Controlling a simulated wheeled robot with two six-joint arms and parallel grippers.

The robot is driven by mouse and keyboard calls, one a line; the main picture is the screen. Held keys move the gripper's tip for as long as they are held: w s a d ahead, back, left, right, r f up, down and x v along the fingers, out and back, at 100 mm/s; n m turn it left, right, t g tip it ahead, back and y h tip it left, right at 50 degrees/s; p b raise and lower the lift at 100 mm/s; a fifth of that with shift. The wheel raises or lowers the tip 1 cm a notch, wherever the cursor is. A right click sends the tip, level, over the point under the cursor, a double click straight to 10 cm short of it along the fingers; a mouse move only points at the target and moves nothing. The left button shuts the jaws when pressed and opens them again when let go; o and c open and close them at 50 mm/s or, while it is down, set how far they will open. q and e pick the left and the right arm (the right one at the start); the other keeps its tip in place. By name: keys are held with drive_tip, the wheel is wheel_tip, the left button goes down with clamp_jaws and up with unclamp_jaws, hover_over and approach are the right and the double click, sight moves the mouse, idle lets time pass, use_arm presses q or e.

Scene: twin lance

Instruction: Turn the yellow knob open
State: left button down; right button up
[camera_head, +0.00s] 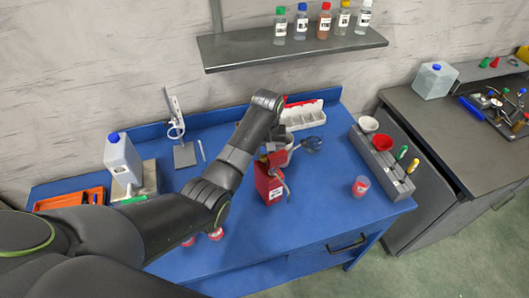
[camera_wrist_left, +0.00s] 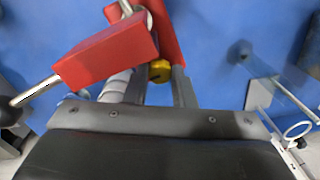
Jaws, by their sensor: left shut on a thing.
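The yellow knob (camera_wrist_left: 160,70) shows in the left wrist view, small and partly hidden between my left gripper's fingers (camera_wrist_left: 158,86). The gripper is shut on it. A red block-shaped part (camera_wrist_left: 105,55) with a metal rod lies close beside the fingers and covers part of the view. In the head view my left arm reaches over the blue table to a red container (camera_head: 268,186) with a white label. The gripper is mostly hidden there, and I cannot make out the knob. My right gripper is in neither view.
The blue table (camera_head: 330,225) is bare at its front right. A grey rack (camera_head: 375,155) with funnels and a clear red-topped cup (camera_head: 361,187) stand right of the red container. A white bin (camera_head: 304,116) stands behind. A shelf (camera_head: 300,48) of bottles hangs above.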

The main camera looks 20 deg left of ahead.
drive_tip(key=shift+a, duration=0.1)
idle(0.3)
use_arm(q)
drive_tip(key=c, duration=1.5)
unclamp_jaws()
